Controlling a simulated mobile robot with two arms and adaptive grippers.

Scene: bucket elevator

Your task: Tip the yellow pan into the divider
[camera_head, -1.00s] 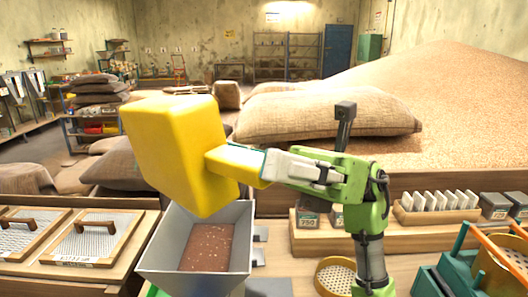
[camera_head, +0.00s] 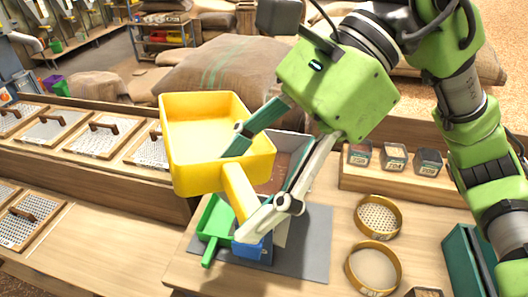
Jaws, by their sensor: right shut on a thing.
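The yellow pan (camera_head: 217,140) is held up at centre left, roughly level, with its open side up. Its inside looks bare and yellow. My right gripper (camera_head: 240,192) is shut on the pan's handle, one finger on each side. The grey divider (camera_head: 287,140) stands behind and to the right of the pan, partly hidden by my gripper. Brown grain shows inside it. The pan is to the left of the divider's opening, not over its middle. My left gripper is not in view.
Two round sieves (camera_head: 378,217) lie to the right. Framed screens (camera_head: 98,140) line the left, with sacks (camera_head: 235,75) behind.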

